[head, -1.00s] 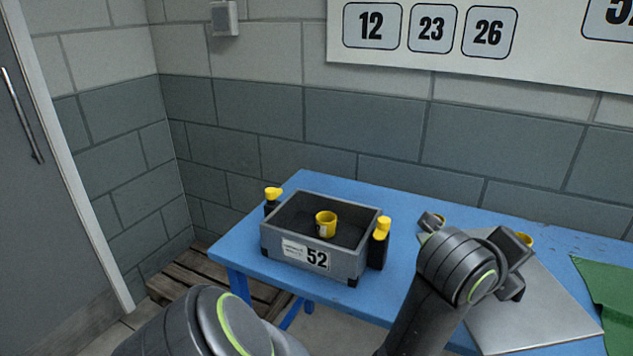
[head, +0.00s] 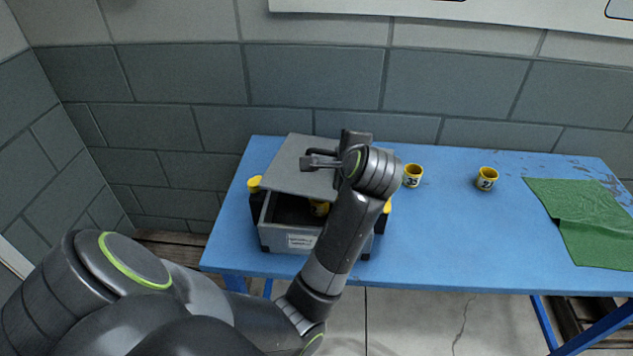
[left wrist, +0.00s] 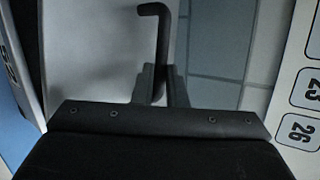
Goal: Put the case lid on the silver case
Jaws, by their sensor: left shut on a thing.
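The silver case (head: 285,238) stands open-topped on the blue table, with a yellow latch (head: 255,184) on its left side and another on its right. A yellow cup (head: 319,208) sits inside it. The flat grey case lid (head: 290,178) is above the rear of the case, tilted, leaving the front opening visible. My left gripper (head: 330,160) is above the lid, shut on its handle; the left wrist view shows the dark bent handle (left wrist: 158,30) between the fingers. My forearm hides the case's right front. My right gripper is out of view.
The blue table (head: 450,240) is clear just right of the case. Two yellow cups, one nearer (head: 412,176) and one farther right (head: 487,179), stand behind that space. A green cloth (head: 590,220) lies at the right end. The block wall is close behind.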

